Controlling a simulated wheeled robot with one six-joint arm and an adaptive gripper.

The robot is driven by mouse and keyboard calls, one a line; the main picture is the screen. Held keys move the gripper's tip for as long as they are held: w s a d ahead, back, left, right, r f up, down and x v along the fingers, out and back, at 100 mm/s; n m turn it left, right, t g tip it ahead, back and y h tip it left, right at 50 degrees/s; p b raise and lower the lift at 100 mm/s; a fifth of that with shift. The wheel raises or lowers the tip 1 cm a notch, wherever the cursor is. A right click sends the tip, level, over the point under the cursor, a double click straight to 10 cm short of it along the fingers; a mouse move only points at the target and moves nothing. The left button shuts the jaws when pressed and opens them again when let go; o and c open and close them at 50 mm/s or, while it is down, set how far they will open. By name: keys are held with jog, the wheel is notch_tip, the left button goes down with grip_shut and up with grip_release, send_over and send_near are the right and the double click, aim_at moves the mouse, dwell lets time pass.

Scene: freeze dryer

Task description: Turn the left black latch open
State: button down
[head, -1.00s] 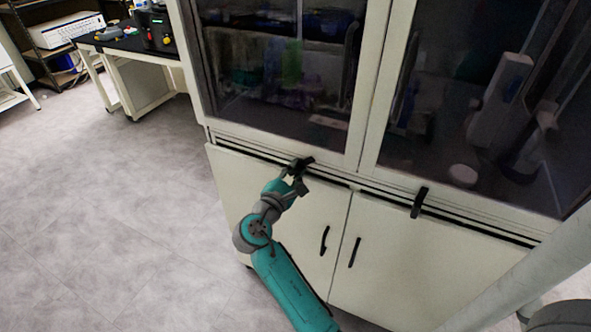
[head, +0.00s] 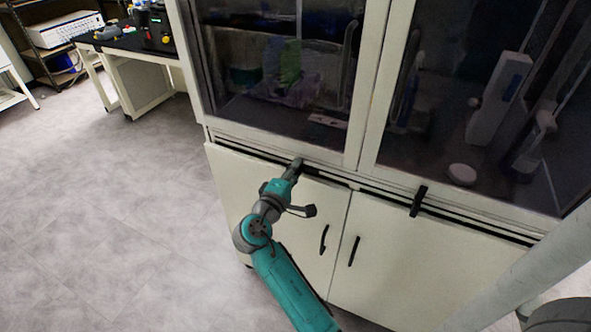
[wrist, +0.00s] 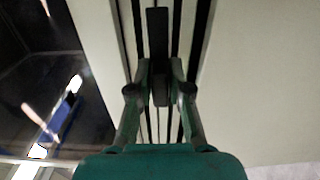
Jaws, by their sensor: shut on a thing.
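The left black latch (wrist: 158,35) is a short dark bar on the cabinet's rail. In the wrist view it lies along the rail's dark slots, between my fingertips. In the head view my gripper (head: 297,163) covers most of it. My gripper, also in the wrist view (wrist: 161,78), is shut on the latch with one finger on each side. The right black latch (head: 418,201) stands across the rail, untouched.
Glass doors (head: 285,80) are above the rail, and white lower doors (head: 270,205) with black handles (head: 324,240) are below it. A black-topped table (head: 125,45) stands at the far left. The grey floor on the left is clear.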

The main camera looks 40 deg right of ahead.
jog(key=shift+f+m, duration=0.1)
jog(key=shift+m, duration=0.2)
jog(key=c, duration=1.1)
grip_release()
jog(key=shift+a, duration=0.15)
jog(key=v, duration=1.2)
